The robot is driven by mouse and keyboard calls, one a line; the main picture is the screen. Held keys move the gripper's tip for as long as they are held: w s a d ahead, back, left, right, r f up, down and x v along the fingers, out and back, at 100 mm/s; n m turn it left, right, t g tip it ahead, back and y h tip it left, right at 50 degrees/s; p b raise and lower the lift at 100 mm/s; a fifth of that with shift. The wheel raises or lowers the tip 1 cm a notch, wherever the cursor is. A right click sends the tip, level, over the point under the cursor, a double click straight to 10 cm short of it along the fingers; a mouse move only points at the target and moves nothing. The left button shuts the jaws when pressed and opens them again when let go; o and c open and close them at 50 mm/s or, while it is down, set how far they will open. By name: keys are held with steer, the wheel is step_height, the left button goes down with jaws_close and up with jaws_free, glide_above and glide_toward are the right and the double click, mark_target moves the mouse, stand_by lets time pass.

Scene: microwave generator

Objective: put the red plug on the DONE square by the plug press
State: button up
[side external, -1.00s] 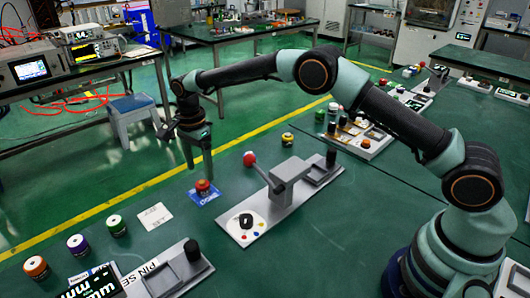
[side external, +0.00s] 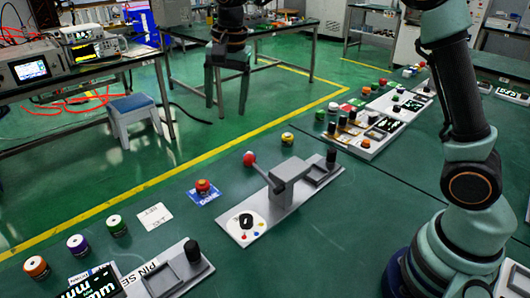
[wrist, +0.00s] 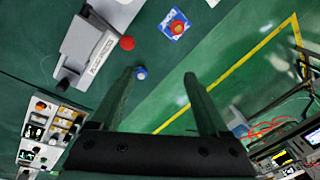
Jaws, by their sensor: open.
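The red plug (side external: 203,186) stands upright on the blue DONE square (side external: 205,198), left of the plug press (side external: 283,195). In the wrist view the red plug (wrist: 177,27) rests on the blue square (wrist: 168,14), beyond my fingertips. The press (wrist: 88,42) with its red lever knob (wrist: 127,43) also shows there. My gripper (side external: 227,104) is raised well above and behind the red plug, clear of it. Its fingers are apart and empty. It also shows from the wrist (wrist: 160,76).
A white card (side external: 155,216) and green (side external: 116,225), purple (side external: 77,244) and orange (side external: 36,267) plugs lie to the left. Another device (side external: 170,275) is at the front. Bare green table surrounds the DONE square.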

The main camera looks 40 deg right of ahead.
steer(key=s+d+n+t, duration=0.2)
steer(key=s+d+n, duration=0.2)
steer(key=s, duration=0.6)
steer(key=s+d+n+t, duration=0.1)
steer(key=s+d+n, duration=0.3)
steer(key=s, duration=0.7)
steer(key=shift+d+n+t, duration=0.4)
steer(key=shift+n, duration=1)
steer(key=shift+r, duration=0.15)
